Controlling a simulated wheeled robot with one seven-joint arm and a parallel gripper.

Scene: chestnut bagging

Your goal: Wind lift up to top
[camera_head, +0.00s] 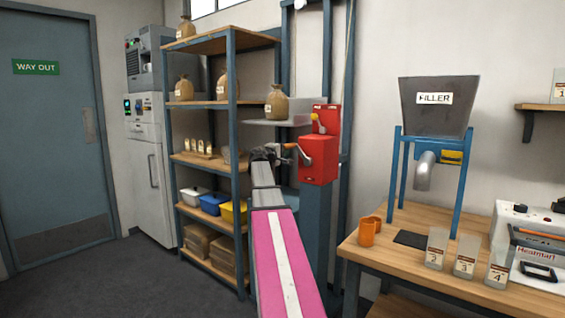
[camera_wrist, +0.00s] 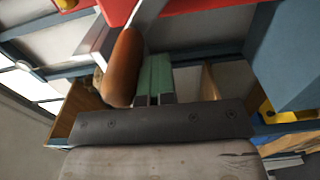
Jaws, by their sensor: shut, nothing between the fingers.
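The lift is a pale grey platform (camera_head: 262,123) on blue-grey posts, carrying a tied brown sack (camera_head: 277,104). It stands a little below the rack's second board from the top. To its right is a red winch box (camera_head: 318,160) with a crank that has an orange-brown handle (camera_head: 289,146). My gripper (camera_head: 265,154) is just left of the crank. In the wrist view the shut green fingers (camera_wrist: 154,78) are right beside the crank handle (camera_wrist: 123,68), with nothing between them. I cannot tell whether they touch it.
A wooden rack (camera_head: 208,163) left of the lift holds sacks, bins and boxes. Open floor lies left.

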